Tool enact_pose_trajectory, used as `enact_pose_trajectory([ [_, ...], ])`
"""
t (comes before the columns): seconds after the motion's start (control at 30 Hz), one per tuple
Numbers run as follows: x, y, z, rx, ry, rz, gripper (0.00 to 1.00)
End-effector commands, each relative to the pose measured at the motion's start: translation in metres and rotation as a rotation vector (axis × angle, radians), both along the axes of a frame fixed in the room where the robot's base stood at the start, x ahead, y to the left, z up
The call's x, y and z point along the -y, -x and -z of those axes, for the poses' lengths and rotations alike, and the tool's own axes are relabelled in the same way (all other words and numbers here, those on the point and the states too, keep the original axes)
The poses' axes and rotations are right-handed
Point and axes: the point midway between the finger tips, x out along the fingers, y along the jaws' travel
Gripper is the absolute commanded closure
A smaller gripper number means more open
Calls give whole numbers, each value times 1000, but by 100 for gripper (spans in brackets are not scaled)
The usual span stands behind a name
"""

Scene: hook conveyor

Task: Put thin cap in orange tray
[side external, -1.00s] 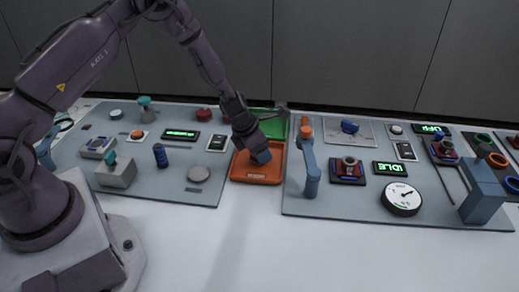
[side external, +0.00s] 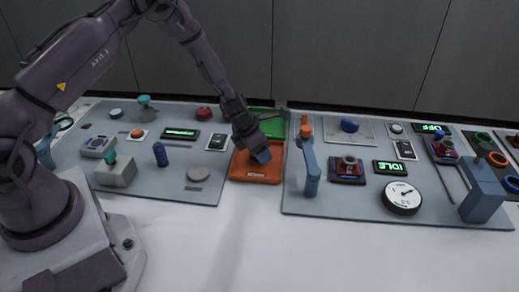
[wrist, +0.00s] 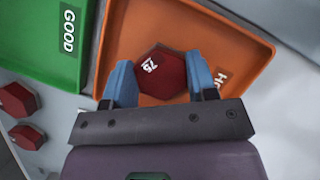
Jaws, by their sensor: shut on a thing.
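My gripper (wrist: 162,72) is shut on a red hexagonal cap (wrist: 158,75) marked with white digits, held between its two blue fingers in the wrist view. I take it as the thin cap; its thickness cannot be judged from above. The orange tray (wrist: 230,35) lies under the cap and fingers, its label partly covered. In the side view my gripper (side external: 262,156) points down over the orange tray (side external: 243,172); the cap is hidden there by the fingers. I cannot tell whether the cap touches the tray floor.
A green tray (wrist: 35,55) labelled GOOD stands beside the orange one. Two more red hexagonal pieces (wrist: 17,100) lie at the left of the wrist view. A blue post arm (side external: 310,165) stands just right of the orange tray. White table in front is clear.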

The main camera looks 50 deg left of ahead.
Motion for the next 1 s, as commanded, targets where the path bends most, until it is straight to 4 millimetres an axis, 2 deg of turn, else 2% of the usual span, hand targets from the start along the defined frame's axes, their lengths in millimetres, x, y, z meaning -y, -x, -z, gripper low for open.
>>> enact_pose_trajectory([
  [0.3, 0, 1, 1, -2, 0, 0, 80],
  [0.33, 0, 1, 2, -3, -1, 0, 45],
  [0.43, 0, 1, 1, -2, 0, 0, 22],
  [0.47, 0, 1, 1, -2, 0, 0, 18],
  [0.63, 0, 1, 1, -2, 0, 0, 18],
  [0.67, 0, 1, 1, -3, 0, 0, 16],
  [0.73, 0, 1, 1, -3, 0, 0, 0],
  [1.0, 0, 0, -1, -1, -2, 1, 0],
])
